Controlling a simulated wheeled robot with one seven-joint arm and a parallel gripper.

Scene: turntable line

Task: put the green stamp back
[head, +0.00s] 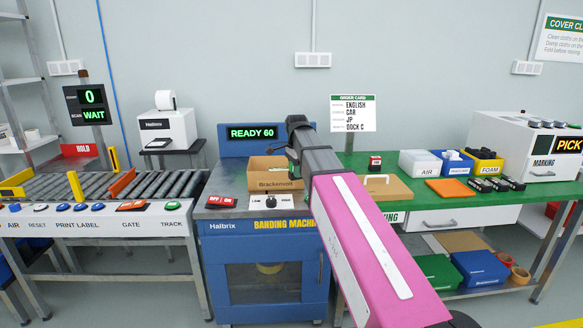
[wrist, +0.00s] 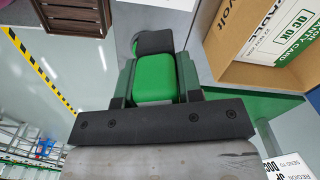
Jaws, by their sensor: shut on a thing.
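The green stamp (wrist: 155,78) is between the two fingers of my gripper (wrist: 156,75) in the wrist view. Its body is bright green and a dark block shows at its far end. In the head view my gripper (head: 297,135) is raised above the banding machine, near the open carton; the green of the stamp cannot be made out there. The marking station (head: 540,150) stands at the right end of the green bench, with several dark stamps (head: 545,124) on its top. Its exact free place cannot be made out.
An open cardboard carton (head: 275,185) sits on the banding machine (head: 265,255); it also shows in the wrist view (wrist: 225,65). The green bench (head: 455,207) holds a flat brown carton (head: 383,187), bins, several black items and a small red-and-black item (head: 375,162). A roller conveyor (head: 150,185) is at left.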

